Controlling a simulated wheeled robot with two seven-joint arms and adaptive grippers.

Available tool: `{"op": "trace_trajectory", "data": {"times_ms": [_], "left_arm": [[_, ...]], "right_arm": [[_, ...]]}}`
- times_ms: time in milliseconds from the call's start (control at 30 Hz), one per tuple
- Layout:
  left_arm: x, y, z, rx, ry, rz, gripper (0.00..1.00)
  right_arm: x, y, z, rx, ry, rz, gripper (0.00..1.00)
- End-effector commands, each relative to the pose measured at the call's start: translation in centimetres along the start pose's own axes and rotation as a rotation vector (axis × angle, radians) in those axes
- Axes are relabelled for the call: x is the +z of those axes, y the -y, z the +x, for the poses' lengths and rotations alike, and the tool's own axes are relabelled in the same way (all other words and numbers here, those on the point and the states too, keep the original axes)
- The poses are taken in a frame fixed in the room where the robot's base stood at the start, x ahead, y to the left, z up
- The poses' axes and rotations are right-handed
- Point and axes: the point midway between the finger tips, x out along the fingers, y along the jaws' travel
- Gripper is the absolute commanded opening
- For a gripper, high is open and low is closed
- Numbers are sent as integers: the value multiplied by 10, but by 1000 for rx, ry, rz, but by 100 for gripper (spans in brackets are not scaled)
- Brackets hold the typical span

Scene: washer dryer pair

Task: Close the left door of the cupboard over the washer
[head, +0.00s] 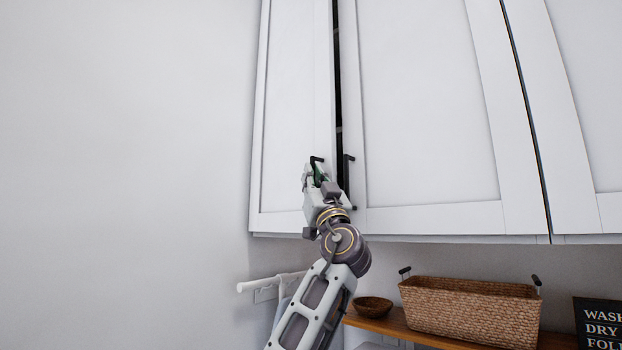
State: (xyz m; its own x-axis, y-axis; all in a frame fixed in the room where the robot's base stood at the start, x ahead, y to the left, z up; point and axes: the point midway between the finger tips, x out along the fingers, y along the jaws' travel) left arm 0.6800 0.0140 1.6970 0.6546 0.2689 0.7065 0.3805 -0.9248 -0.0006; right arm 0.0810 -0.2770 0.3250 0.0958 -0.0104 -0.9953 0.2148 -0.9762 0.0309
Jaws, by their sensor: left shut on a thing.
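The cupboard's left door (290,100) is white and framed. It stands slightly ajar, with a narrow dark gap along its right edge. The door beside it (420,90) has a black bar handle (347,181) near its lower left. My left gripper (315,168) is at the lower right of the left door, shut on that door's black handle (317,159). The gripper and wrist hide most of this handle. My right gripper is not in view.
Below the cupboard, a wooden shelf (390,325) holds a woven basket (470,308), a small brown bowl (373,307) and a dark sign (600,322). A white rod (262,283) sticks out at lower left. The wall to the left is bare.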

Motion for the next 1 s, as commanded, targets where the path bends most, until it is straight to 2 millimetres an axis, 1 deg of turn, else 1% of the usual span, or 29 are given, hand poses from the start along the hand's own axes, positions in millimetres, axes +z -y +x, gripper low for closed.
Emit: {"op": "trace_trajectory", "data": {"times_ms": [133,167,200,567,667,767,1000], "left_arm": [[-1,0,0,0,-1,-1,0],[-1,0,0,0,-1,-1,12],[-1,0,0,0,-1,-1,17],[0,1,0,-1,-1,0,18],[0,1,0,-1,-1,0,18],[0,0,-1,-1,-1,0,18],[0,0,-12,0,0,-1,18]], "right_arm": [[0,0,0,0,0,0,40],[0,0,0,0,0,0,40],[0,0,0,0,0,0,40],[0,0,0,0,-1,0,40],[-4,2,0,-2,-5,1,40],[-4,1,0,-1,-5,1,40],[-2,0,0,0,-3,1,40]]}}
